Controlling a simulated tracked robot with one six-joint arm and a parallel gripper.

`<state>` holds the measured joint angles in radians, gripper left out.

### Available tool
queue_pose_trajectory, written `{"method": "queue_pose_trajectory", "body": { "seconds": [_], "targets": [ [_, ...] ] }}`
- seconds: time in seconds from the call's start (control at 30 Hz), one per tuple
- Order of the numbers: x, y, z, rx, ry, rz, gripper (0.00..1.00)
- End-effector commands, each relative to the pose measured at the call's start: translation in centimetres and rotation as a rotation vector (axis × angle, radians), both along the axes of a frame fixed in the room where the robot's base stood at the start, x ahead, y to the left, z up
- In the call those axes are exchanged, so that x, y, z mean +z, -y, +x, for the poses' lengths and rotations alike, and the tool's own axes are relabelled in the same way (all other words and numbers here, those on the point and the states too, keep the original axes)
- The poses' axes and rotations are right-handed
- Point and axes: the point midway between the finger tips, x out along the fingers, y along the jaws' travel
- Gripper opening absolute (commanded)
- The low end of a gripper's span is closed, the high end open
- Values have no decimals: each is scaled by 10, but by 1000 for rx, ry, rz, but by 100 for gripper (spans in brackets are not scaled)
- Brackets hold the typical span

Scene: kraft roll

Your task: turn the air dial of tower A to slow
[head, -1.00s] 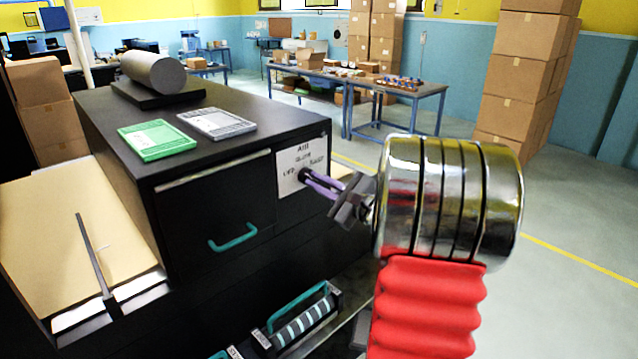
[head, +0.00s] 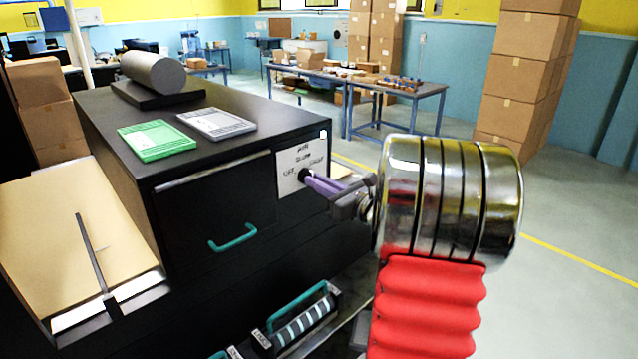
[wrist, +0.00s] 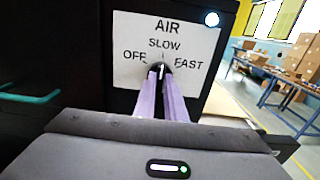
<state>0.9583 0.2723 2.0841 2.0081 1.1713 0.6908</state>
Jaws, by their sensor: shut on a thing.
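The air panel (wrist: 195,40) is a white plate marked AIR, with OFF at left, SLOW at top and FAST at right. It also shows in the head view (head: 290,161), on the front of the black tower at the right of its drawer. The small dark air dial (wrist: 160,67) sits at the plate's middle, mostly hidden by my fingers. A pale mark on it appears to point up toward SLOW. My gripper (wrist: 161,76) has its two purple fingers closed around the dial; it also shows in the head view (head: 306,178).
A small lamp (wrist: 211,19) glows white at the plate's top right corner. A teal drawer handle (head: 233,238) is left of the panel. A green pad (head: 154,140), a grey pad (head: 216,123) and a grey roll (head: 153,72) lie on top. Open floor lies to the right.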

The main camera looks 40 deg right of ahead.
Motion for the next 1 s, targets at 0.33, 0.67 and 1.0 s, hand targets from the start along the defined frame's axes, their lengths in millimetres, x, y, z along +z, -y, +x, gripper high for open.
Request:
{"method": "queue_pose_trajectory", "body": {
  "seconds": [0.33, 0.67, 1.0],
  "targets": [
    [-3, -1, 0, 1, -6, 8, 0],
    [-2, 0, 0, 0, -3, 6, 29],
    [-1, 1, -5, -2, -1, 5, 29]
  ]
}}
